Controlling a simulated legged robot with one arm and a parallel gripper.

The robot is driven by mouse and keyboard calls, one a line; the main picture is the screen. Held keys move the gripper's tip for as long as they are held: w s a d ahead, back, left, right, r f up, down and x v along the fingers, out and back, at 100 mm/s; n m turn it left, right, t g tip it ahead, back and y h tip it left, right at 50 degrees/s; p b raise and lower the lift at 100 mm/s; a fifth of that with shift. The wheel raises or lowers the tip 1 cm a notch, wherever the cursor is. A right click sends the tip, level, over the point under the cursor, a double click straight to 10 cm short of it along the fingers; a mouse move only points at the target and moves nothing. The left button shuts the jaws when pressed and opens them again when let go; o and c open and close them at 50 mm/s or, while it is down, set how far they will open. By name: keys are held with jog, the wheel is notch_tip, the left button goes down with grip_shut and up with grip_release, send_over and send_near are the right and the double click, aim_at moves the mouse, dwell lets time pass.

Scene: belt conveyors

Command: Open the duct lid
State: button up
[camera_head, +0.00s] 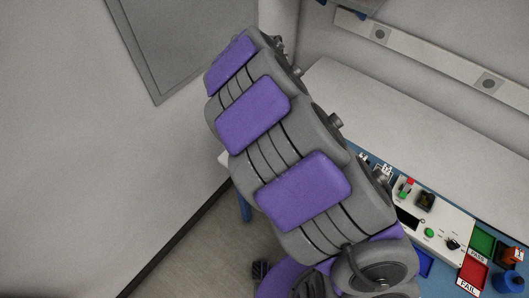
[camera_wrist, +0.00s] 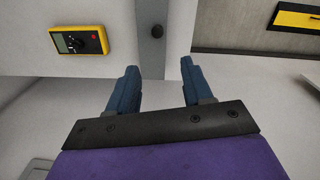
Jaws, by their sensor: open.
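My gripper (camera_wrist: 158,66) shows in the wrist view as two blue-grey fingers, spread apart with nothing between them. I cannot tell for certain which part is the duct lid. In the head view a pale column (camera_head: 279,22) stands behind the far end of my arm; my gripper is hidden there.
A yellow meter (camera_wrist: 80,40) hangs left of the panel, and a yellow-black box (camera_wrist: 297,17) is at upper right. In the head view, a bench (camera_head: 400,105) at right holds a control panel (camera_head: 434,228), a green tray (camera_head: 481,241) and a red tray (camera_head: 472,270). Wall trunking (camera_head: 430,56) runs above.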

jog(key=f, duration=0.3)
jog(key=d+f+b, duration=0.1)
jog(key=f, duration=0.4)
jog(key=shift+w+d+f, duration=0.1)
jog(key=shift+d+f, duration=0.2)
jog(key=shift+f, duration=0.05)
jog(key=f, duration=0.1)
jog(key=f+b, duration=0.1)
jog(key=f, duration=0.2)
jog(key=shift+w+a+f, duration=0.1)
jog(key=shift+a+f, duration=0.15)
jog(key=shift+a, duration=0.15)
jog(key=shift+a+f, duration=0.2)
jog(key=shift+f, duration=0.1)
jog(key=shift+d, duration=0.45)
jog(key=shift+c, duration=0.8)
jog(key=shift+a, duration=0.15)
grip_shut()
